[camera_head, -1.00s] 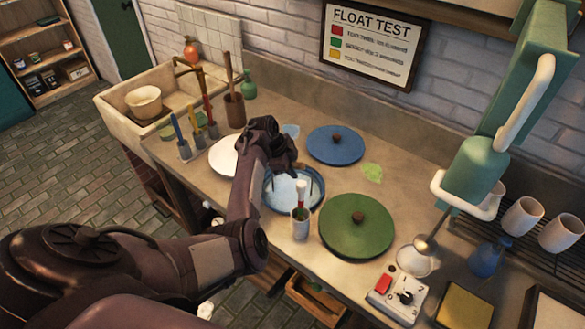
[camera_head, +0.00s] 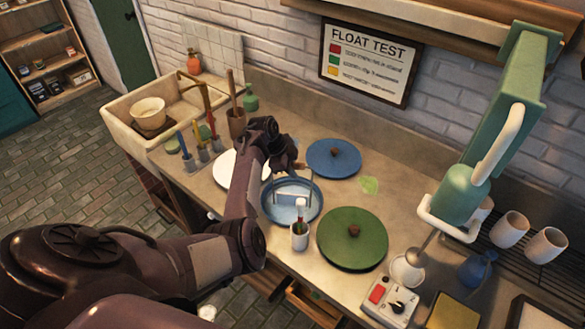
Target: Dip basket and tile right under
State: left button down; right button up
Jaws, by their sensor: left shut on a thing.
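My left gripper (camera_head: 288,165) reaches over the back of a blue-rimmed round basin (camera_head: 268,212) in the middle of the counter. It is shut on what looks like the handle of a pale wire basket (camera_head: 293,189); the grip itself is small and partly hidden by the dark fingers. The basket frame shows within the basin's outline, above pale blue liquid. I cannot tell how deep it sits. No tile can be made out in the basket. My right gripper is not in view.
A green lid (camera_head: 352,252) and a blue lid (camera_head: 333,170) lie near the basin. A white plate (camera_head: 226,170) lies left. A teal lever machine (camera_head: 462,190) and a switch box (camera_head: 389,302) stand right.

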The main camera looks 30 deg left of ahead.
pick_arm(q)
jog(key=shift+r+p, duration=0.7)
jog(key=shift+r, duration=3.45)
dwell(1.1)
notch_tip(320, 180, up, 7)
dwell(0.8)
jog(key=shift+a+r, duration=0.1)
